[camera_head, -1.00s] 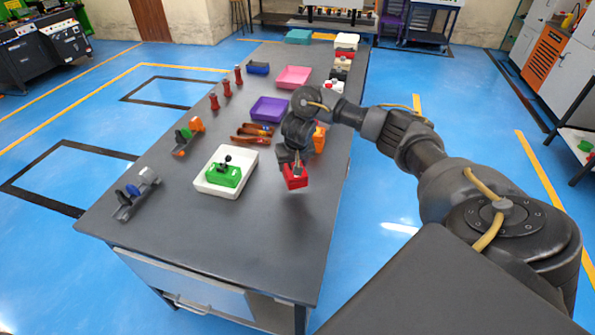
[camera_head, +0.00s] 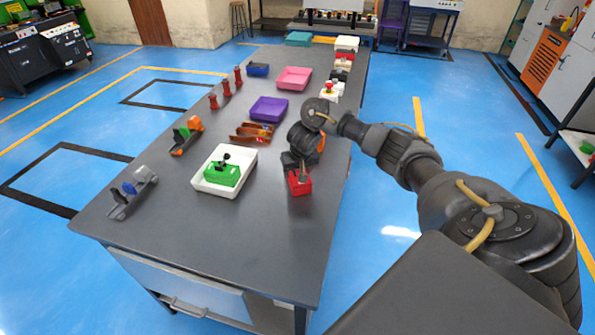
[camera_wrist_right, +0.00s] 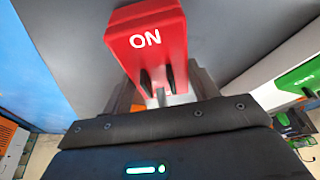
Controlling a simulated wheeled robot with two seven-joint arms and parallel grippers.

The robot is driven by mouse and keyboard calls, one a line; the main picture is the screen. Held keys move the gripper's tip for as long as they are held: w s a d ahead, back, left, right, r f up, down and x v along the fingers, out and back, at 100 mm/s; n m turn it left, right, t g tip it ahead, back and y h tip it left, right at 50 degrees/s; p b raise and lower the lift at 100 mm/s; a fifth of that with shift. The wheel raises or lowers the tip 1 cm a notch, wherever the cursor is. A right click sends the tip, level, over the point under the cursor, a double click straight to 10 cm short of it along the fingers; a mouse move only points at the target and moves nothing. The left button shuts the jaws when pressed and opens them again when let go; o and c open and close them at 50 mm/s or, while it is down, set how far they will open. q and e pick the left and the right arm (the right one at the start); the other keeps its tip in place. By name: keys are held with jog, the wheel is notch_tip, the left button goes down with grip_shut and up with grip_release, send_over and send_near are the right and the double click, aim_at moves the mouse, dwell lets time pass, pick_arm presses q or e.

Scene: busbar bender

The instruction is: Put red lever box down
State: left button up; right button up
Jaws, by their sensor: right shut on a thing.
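The red lever box (camera_head: 300,185) is at the right side of the grey table, to the right of the white tray. My right gripper (camera_head: 301,170) is shut on its lever from above. In the right wrist view the red box (camera_wrist_right: 148,42) shows its "ON" label, and the fingers (camera_wrist_right: 157,82) are around the lever. The box looks upright and at or very near the table top; I cannot tell whether it touches. My left gripper is not in view.
A white tray (camera_head: 209,187) holding a green lever box (camera_head: 222,174) stands to the left. Behind are a purple tray (camera_head: 269,109) and a pink tray (camera_head: 293,78). The grey table's front part (camera_head: 220,240) is clear.

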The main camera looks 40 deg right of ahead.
jog(key=shift+f, duration=0.1)
jog(key=o, duration=1.6)
jog(key=p+v, duration=0.6)
jog(key=v, duration=0.6)
jog(key=shift+p, duration=0.35)
